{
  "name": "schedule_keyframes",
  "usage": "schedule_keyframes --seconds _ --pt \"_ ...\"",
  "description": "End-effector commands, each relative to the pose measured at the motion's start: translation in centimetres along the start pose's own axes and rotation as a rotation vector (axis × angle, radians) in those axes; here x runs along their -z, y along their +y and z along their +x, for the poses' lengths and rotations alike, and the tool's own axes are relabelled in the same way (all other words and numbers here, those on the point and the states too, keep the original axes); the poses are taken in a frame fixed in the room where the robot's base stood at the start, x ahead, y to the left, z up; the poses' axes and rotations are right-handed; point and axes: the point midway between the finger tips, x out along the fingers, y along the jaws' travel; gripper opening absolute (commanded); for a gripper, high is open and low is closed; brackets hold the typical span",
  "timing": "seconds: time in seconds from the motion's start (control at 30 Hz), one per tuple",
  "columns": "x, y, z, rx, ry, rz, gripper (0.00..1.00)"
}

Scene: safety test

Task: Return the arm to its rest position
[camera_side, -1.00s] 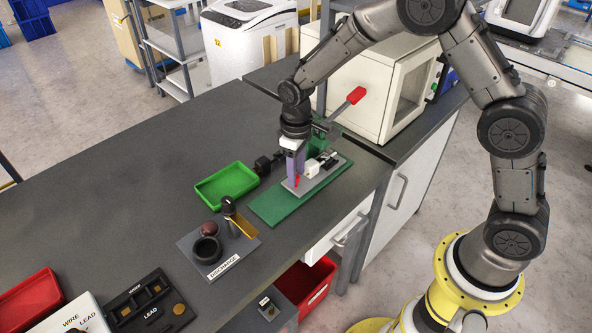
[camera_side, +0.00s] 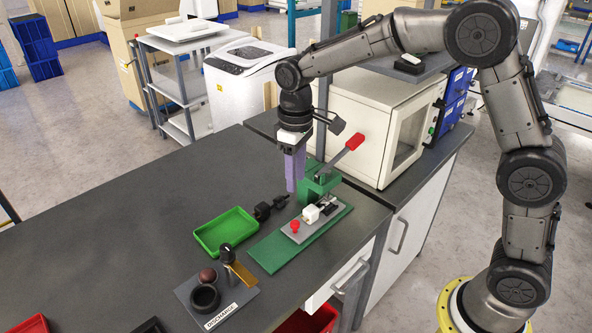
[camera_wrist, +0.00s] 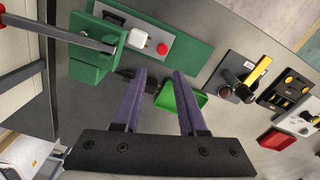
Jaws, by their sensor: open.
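My gripper (camera_side: 293,170) hangs above the grey bench, pointing down, beside a green press fixture with a red-tipped lever. In the wrist view its two purple fingers (camera_wrist: 160,80) are spread apart with nothing between them. The green fixture (camera_side: 318,184) stands on a green base plate (camera_side: 268,254). On the plate lie a grey strip, a white block (camera_side: 311,213) and a red knob (camera_side: 295,226). The fixture also shows at the upper left of the wrist view (camera_wrist: 92,55). My gripper is apart from all of these.
A green tray (camera_side: 206,240) and a black part (camera_side: 262,211) lie left of the fixture. A discharge plate (camera_side: 233,300) with a black ring is nearer the front. A white box oven (camera_side: 345,105) stands behind. The bench's left part is clear.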

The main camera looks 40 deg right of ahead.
Motion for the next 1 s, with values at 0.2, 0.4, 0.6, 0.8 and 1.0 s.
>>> schedule_keyframes --seconds 0.2,0.4,0.6,0.8,1.0 --pt "0.0 0.0 -1.0 0.000 0.000 0.000 0.41" --pt "0.0 0.0 -1.0 0.000 0.000 0.000 0.41" --pt "-0.2 0.6 -3.3 -0.009 0.051 0.013 0.41" --pt "-4.6 1.2 -9.8 -0.034 0.184 0.051 0.41" --pt "-11.8 1.0 -13.7 -0.060 0.309 0.111 0.41"
